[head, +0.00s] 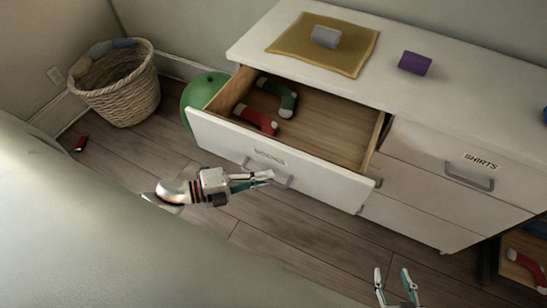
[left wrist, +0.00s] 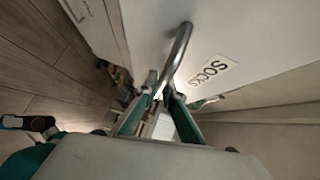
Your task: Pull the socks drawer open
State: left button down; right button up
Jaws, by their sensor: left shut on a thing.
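The socks drawer (head: 272,172) stands well out from the white dresser, its inside in plain view. A green sock (head: 278,98) and a red sock (head: 257,119) lie at its left side. My left gripper (head: 262,178) is at the front of this drawer, shut on its metal handle (head: 284,183). The left wrist view shows the handle (left wrist: 178,55) running between the fingers, beside the label SOCKS (left wrist: 208,70). My right gripper (head: 397,288) is at the bottom of the head view, its fingers apart, with nothing between them.
The shirts drawer (head: 458,171) to the right is shut. A wicker basket (head: 120,92) and a green round thing (head: 199,92) stand left.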

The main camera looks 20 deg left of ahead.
pick_arm(q)
jog(key=s, duration=0.5)
jog(key=shift+s+a, duration=0.15)
jog(key=shift+s, duration=0.25)
jog(key=c, duration=2.2)
grip_release()
jog(key=shift+o, duration=0.2)
jog(key=v, duration=1.2)
jog(key=shift+r, duration=0.1)
